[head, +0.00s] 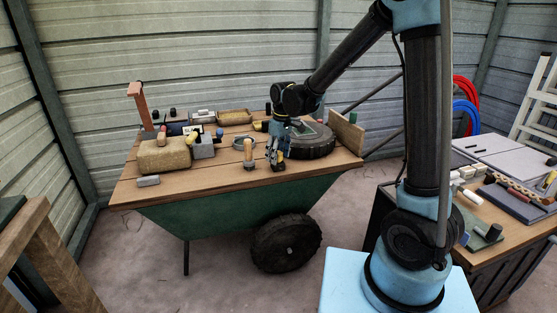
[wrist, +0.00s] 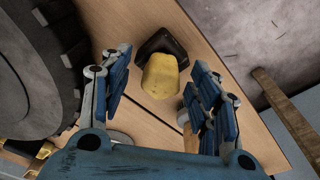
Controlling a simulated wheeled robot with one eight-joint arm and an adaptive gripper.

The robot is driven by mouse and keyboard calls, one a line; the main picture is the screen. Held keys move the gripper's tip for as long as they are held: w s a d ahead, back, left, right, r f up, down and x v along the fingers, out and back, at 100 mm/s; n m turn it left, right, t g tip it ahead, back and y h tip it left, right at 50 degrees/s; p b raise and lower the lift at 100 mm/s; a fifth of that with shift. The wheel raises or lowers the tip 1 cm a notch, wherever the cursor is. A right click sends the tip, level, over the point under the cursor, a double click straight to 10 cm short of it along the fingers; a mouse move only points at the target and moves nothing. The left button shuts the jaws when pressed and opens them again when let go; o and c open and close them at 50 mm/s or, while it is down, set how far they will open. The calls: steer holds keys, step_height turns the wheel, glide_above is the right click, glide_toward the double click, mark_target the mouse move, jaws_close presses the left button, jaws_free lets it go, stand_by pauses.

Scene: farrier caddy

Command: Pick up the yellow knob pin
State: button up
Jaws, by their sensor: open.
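The yellow knob pin (wrist: 160,76) has a rounded yellow knob and a dark base (wrist: 162,46). It is on the wooden board top in the wrist view, in the gap ahead of my fingertips. My gripper (wrist: 158,84) is open, with one blue finger to each side of the knob, and holds nothing. In the head view my gripper (head: 275,152) is low over the front part of the cart top, and a little yellow and black of the pin (head: 281,163) shows at its fingertips. I cannot tell whether a finger touches it.
A black-tyred wheel (head: 311,141) lies right beside my gripper; its tyre (wrist: 72,50) fills the wrist view's left. A wooden peg (head: 248,152) stands close on the other side. A stone-like block (head: 165,156) and a grey block (head: 204,147) sit farther left. The board's front edge is near.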

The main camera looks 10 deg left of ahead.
steer(key=shift+c, duration=0.6)
steer(key=c, duration=1.1)
step_height(320, 180, up, 10)
steer(key=shift+r, duration=0.1)
steer(key=o, duration=0.5)
jaws_close()
